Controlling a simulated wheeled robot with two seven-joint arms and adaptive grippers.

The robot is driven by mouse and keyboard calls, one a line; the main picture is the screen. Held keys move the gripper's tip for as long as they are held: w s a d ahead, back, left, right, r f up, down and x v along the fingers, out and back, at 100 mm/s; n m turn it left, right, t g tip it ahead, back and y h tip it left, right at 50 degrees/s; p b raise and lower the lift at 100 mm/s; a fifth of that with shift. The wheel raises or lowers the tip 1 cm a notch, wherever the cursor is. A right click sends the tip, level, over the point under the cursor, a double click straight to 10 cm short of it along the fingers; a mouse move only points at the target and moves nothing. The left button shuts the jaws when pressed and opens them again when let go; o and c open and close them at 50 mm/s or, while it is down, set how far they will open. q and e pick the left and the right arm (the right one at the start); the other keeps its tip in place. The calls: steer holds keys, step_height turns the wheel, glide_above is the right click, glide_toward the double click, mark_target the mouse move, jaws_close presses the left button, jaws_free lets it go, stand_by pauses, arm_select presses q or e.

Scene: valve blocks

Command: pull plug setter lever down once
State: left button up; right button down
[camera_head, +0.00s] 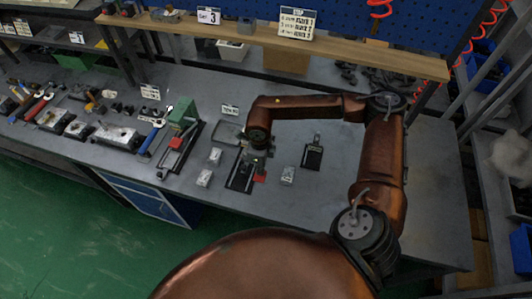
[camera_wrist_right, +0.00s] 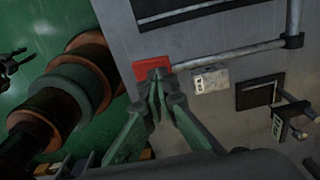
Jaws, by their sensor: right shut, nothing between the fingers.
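The plug setter (camera_head: 238,178) is a black-based device on the bench, partly hidden behind my right wrist in the head view. In the right wrist view, its lever (camera_wrist_right: 230,55) is a grey bar running from a post to a red grip (camera_wrist_right: 152,68). The red grip (camera_head: 260,178) also shows beside the black base in the head view. My right gripper (camera_wrist_right: 157,80) is shut with nothing between its fingers. Its fingertips are at the lower edge of the red grip; I cannot tell whether they touch. My left gripper is not recognisable in either view.
Small pale blocks (camera_head: 204,178) lie left of the plug setter, and another (camera_head: 288,175) lies right. A black plate with an upright part (camera_head: 314,155) stands further right. A green press with a red part (camera_head: 183,120) and several tools are to the left. A wooden shelf (camera_head: 345,53) spans behind.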

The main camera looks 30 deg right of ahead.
steer(key=shift+f+b, duration=1.25)
steer(key=shift+f, duration=0.65)
steer(key=shift+r+p, duration=1.65)
steer(key=shift+r, duration=1.3)
step_height(320, 180, up, 9)
steer(key=p, duration=0.4)
steer(key=shift+f, duration=0.15)
